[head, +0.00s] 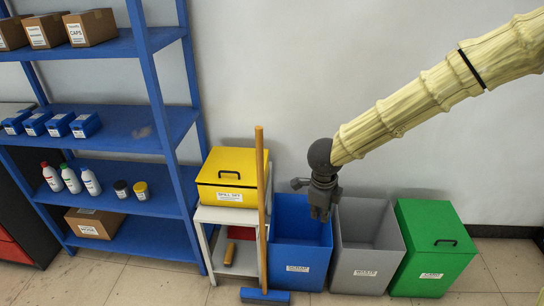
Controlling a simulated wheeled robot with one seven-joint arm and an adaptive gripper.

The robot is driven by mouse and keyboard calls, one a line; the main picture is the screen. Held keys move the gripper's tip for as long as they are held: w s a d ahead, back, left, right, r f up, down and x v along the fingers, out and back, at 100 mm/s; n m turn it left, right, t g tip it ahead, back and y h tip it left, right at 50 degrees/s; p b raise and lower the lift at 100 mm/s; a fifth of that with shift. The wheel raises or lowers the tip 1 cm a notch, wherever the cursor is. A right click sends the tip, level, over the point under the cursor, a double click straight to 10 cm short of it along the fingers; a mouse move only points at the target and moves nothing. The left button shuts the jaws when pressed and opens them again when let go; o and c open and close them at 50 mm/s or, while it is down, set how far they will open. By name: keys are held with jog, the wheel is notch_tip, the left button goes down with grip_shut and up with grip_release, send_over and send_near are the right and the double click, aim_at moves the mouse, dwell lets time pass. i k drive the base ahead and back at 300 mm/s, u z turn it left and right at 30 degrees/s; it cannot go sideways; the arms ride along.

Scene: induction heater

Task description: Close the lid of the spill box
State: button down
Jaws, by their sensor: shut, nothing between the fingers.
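The yellow spill box (229,197) stands on a small white stand, left of the bins, with a white label on its front. Its yellow lid (236,160), with a dark handle near the front edge, lies over the top and looks down on the box. I see no clear gap under it. My gripper (320,216) is to the right of the spill box, pointing down over the blue bin. It is shut and empty, apart from the lid. The lid's far hinge side is not clear to see.
A broom (261,215) stands upright in front of the spill box's right side. The white stand (207,230) holds small brushes below. A blue bin (300,255), grey bin (366,259) and lidded green bin (432,266) line the wall. A blue shelf (130,144) stands left.

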aim_at(223, 165)
jog(key=z, duration=0.15)
jog(key=i, duration=0.75)
jog(key=u, duration=0.5)
jog(key=i, duration=0.55)
jog(key=u, duration=0.45)
